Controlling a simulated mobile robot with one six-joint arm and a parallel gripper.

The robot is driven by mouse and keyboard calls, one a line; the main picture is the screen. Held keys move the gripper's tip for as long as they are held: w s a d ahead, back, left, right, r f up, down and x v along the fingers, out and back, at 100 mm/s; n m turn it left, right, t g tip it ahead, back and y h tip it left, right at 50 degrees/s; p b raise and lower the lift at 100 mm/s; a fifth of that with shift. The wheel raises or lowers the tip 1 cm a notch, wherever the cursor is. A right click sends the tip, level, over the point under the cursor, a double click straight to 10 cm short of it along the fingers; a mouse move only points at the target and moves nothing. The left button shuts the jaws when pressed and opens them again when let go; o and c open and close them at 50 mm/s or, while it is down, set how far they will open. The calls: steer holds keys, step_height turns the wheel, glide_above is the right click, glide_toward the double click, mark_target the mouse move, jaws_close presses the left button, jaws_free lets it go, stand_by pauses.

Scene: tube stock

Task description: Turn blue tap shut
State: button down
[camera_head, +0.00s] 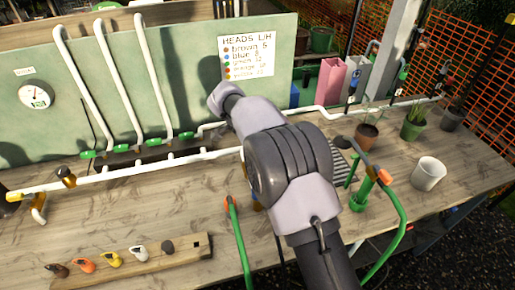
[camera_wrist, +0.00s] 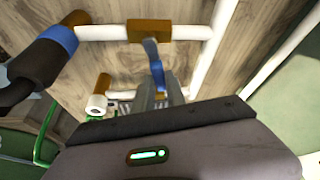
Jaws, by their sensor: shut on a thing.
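The blue tap shows in the wrist view as a blue lever (camera_wrist: 152,52) hanging from a brown valve body (camera_wrist: 150,31) on a white pipe (camera_wrist: 102,32). The lever runs down from the valve body, in line with my fingers. My gripper (camera_wrist: 158,90) is shut on the lever's lower end, which the grey fingers partly hide. In the head view my arm covers the gripper and most of the tap.
A dark fitting with a blue band (camera_wrist: 61,39) stands close at left in the wrist view. In the head view, a green hose (camera_head: 240,245) and a green stand (camera_head: 361,196) flank my arm. White pipes (camera_head: 125,172) cross the wooden bench; a wooden rack (camera_head: 150,264) lies front left.

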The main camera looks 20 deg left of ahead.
steer(key=shift+s+d+m+g+h+p, duration=0.15)
steer(key=shift+s+m+g+h+p, duration=0.1)
steer(key=shift+m, duration=0.45)
steer(key=shift+s+d+m+g+h+p, duration=0.15)
steer(key=shift+m+g+p, duration=0.1)
steer(key=shift+m, duration=0.45)
steer(key=shift+s, duration=0.1)
steer(key=c, duration=1.4)
jaws_free()
steer(key=shift+o, duration=0.2)
steer(key=shift+r, duration=0.1)
steer(key=p+v, duration=0.7)
steer(key=v, duration=1)
steer(key=shift+d+r, duration=0.1)
steer(key=shift+r, duration=0.05)
